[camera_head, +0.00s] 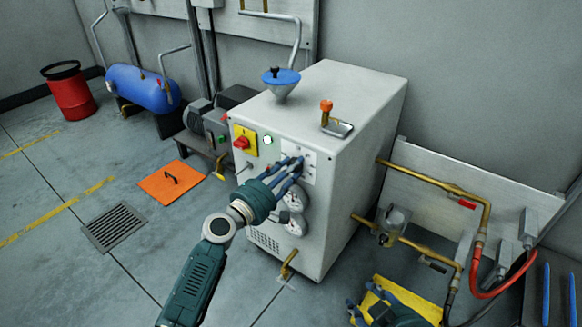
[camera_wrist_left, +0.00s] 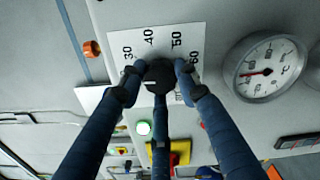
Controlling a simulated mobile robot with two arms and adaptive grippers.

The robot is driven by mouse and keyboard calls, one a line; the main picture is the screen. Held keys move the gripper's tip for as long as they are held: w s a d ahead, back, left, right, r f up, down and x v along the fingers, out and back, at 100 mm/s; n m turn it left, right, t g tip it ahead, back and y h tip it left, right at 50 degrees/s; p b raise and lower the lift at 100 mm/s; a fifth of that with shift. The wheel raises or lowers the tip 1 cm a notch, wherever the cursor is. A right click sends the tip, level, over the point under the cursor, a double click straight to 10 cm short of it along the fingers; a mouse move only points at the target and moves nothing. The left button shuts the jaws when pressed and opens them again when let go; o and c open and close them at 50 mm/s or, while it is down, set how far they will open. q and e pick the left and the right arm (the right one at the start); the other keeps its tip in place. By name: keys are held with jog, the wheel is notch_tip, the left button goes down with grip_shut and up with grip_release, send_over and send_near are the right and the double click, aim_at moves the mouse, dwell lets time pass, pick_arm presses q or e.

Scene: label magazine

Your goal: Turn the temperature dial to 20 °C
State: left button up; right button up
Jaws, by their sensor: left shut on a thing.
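The black temperature dial (camera_wrist_left: 157,72) sits on a white scale plate (camera_wrist_left: 185,38) with the numbers 30, 40, 50 and 60 readable in the left wrist view. My left gripper (camera_head: 294,164) is shut on the dial, its blue fingers around the knob. A small light mark shows on the dial's lower left, but I cannot tell which number it points to. Fingers hide part of the scale; I see no 20. In the head view the scale plate (camera_head: 310,152) is on the grey machine's front. My right gripper (camera_head: 388,306) is at the bottom, its fingers unclear.
The grey machine (camera_head: 355,105) carries a red and yellow switch (camera_head: 244,141), a green button (camera_head: 268,141) and round gauges (camera_head: 296,198). One gauge (camera_wrist_left: 266,70) marked °C shows beside the dial. Brass pipes (camera_head: 430,180) run at the right. A yellow item (camera_head: 412,299) lies near my right gripper.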

pick_arm(q)
jog(key=shift+w+a, duration=0.15)
jog(key=shift+a, duration=0.1)
jog(key=o, duration=1.1)
jog(key=shift+o, duration=0.2)
jog(key=v, duration=1.2)
jog(key=shift+d+f, duration=0.1)
